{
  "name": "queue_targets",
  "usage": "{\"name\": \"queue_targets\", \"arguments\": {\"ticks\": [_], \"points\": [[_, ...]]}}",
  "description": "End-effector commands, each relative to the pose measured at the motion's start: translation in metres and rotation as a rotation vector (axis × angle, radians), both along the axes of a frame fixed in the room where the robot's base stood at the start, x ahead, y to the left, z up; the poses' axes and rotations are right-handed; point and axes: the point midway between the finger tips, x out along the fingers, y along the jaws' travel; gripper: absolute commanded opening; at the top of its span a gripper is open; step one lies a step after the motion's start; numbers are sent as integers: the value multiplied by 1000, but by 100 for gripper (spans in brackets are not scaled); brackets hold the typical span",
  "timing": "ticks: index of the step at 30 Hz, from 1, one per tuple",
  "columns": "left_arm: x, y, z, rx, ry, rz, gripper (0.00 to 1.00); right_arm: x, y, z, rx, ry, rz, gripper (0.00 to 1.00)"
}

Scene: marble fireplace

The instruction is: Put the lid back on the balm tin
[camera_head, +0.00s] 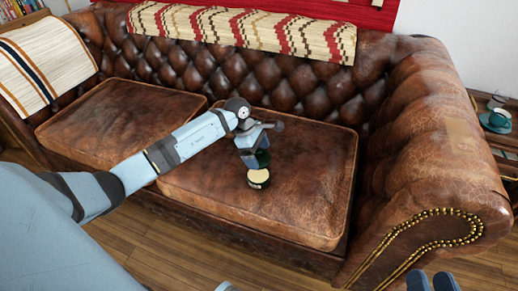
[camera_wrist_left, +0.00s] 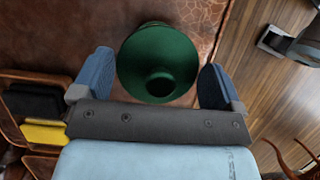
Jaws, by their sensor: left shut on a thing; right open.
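The open balm tin (camera_head: 258,179) stands on the front part of the sofa's right seat cushion, its pale cream top showing. My left gripper (camera_head: 257,155) points down just above it, shut on the dark green lid (camera_head: 262,157). The lid (camera_wrist_left: 158,60) also shows between the two blue fingers of my left gripper (camera_wrist_left: 155,78) in the left wrist view, where the tin cannot be made out. Whether the lid touches the tin is unclear. My right gripper (camera_head: 432,281) is open and empty at the bottom right edge, only its fingertips showing.
The brown leather sofa cushion (camera_head: 310,180) is bare around the tin. The tufted backrest (camera_head: 285,85) rises behind, and the rolled armrest (camera_head: 430,185) stands at the right. A side table with a teal cup (camera_head: 497,119) is beyond it. Wooden floor (camera_head: 150,245) lies in front.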

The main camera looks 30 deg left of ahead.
Motion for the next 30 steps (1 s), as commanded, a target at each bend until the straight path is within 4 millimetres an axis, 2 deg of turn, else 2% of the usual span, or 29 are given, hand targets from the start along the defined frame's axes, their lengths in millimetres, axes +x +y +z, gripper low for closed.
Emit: {"name": "queue_targets", "arguments": {"ticks": [5,17,24,30], "points": [[-1,0,-8,-1,2,0,70,0,1,-5,-1,9,3,43],[-1,0,-46,-2,3,2,70,-1,5,-40,-50,106,40,43],[-1,0,-62,0,2,0,70,6,0,-38,-92,40,35,43],[-1,0,-66,1,2,1,70,8,-1,-37,-108,15,32,43]]}}
